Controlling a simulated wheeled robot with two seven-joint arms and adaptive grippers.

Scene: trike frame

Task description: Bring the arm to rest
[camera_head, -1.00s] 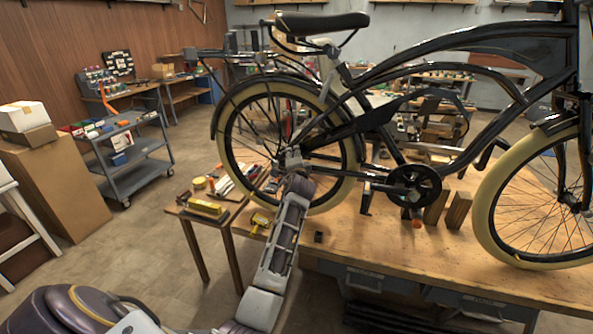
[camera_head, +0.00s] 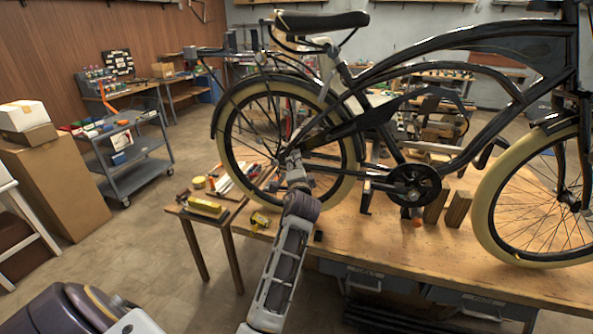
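A black bicycle (camera_head: 375,120) with cream tires stands over the wooden workbench. My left arm rises from the bottom of the view toward its rear wheel (camera_head: 225,152). My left gripper (camera_head: 294,160) is at the wheel, close to the hub area. It is small and dark against the spokes, so I cannot tell whether its fingers are open or shut, or touch the bicycle. My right gripper is out of view.
The workbench (camera_head: 465,250) carries wooden blocks (camera_head: 446,208) below the pedals. A grey cart (camera_head: 128,160) and cardboard boxes (camera_head: 58,185) stand farther left, with open floor between.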

